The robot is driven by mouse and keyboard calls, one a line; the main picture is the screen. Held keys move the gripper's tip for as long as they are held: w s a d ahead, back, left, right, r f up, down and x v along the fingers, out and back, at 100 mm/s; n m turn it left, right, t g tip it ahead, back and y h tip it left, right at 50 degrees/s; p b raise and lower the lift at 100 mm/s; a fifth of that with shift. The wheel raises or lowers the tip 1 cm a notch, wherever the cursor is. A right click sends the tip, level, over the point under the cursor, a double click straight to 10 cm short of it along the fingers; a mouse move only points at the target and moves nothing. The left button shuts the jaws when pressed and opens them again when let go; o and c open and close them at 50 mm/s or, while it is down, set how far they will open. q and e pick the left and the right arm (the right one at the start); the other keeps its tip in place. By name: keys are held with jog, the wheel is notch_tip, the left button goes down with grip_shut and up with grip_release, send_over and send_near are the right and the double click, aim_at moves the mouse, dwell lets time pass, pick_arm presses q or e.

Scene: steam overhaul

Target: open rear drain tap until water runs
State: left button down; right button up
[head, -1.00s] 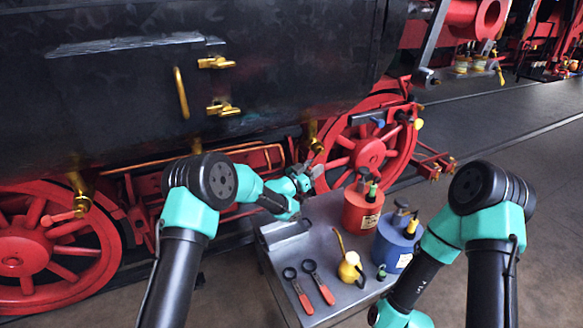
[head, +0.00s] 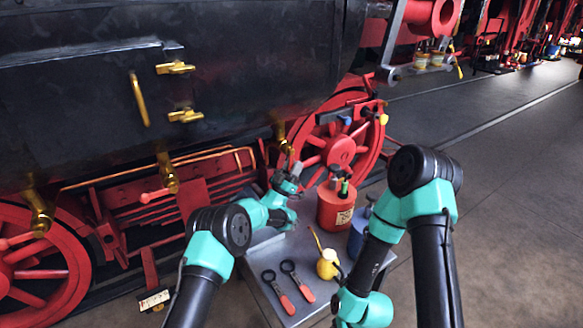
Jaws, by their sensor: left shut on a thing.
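Several brass drain taps hang under the black cylinder casing in the head view. The tap by the right-hand red wheel (head: 280,132) has my left gripper (head: 295,172) just below it. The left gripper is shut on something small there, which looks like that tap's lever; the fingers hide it. The middle tap (head: 167,172) has a red-tipped lever pointing left, and the left tap (head: 39,212) hangs beside the left wheel. I see no water running from any tap. My right arm is bent over the bench, and its gripper is not in view.
A grey bench top (head: 255,262) stands below the left gripper. On it are a red can (head: 336,210), a blue can (head: 357,238) partly behind my right arm, a yellow oiler (head: 327,265) and two red-handled tools (head: 280,292).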

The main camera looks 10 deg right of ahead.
dwell(0.3)
pick_arm(q)
jog(key=c, duration=0.8)
grip_release()
jog(key=shift+d, duration=0.1)
jog(key=v, duration=1.7)
jog(key=shift+f, duration=0.25)
